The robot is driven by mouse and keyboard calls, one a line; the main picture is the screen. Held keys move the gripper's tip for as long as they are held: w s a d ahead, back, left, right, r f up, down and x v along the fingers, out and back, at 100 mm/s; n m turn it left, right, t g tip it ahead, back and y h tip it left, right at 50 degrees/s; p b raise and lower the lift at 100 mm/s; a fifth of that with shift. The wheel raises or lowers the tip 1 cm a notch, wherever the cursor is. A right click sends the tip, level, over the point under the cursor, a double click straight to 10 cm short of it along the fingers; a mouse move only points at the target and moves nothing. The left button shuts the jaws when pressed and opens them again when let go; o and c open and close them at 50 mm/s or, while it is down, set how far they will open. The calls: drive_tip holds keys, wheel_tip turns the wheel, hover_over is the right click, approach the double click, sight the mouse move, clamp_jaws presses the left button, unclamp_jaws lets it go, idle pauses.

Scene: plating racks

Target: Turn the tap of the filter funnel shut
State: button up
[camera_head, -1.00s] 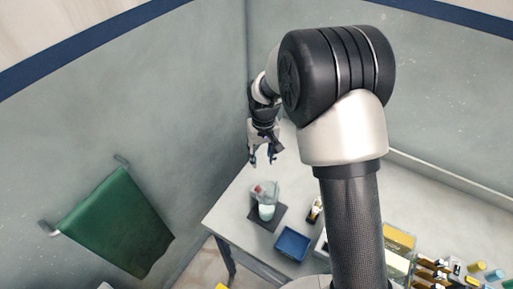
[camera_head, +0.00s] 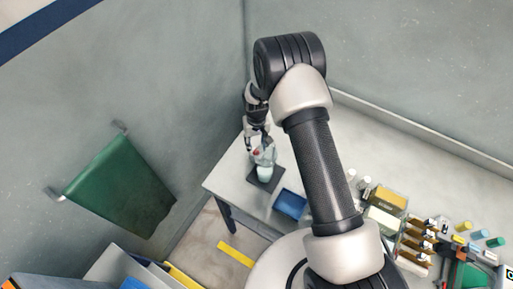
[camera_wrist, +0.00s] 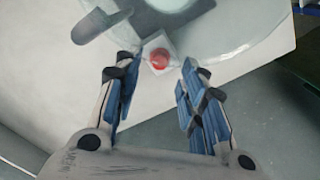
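The filter funnel (camera_head: 265,171) is a clear vessel with pale contents, standing on a dark mat (camera_head: 277,177) near the table's left corner. Its red tap (camera_wrist: 158,59) shows in the wrist view on a small pale block at the vessel's side. My gripper (camera_head: 257,149) is at the funnel's upper part in the head view. In the wrist view my gripper (camera_wrist: 157,75) is open, its blue-padded fingers on either side of the red tap, with visible gaps. A grey rounded piece (camera_wrist: 98,24) lies at upper left; what it belongs to is unclear.
A blue tray (camera_head: 290,204) sits just right of the mat. Yellow boxes (camera_head: 388,198) and several bottles stand farther right. A green cloth (camera_head: 122,190) hangs on the left wall. The table's back stretch is clear.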

drive_tip(key=shift+f, duration=1.85)
drive_tip(key=shift+c, duration=0.5)
clamp_jaws()
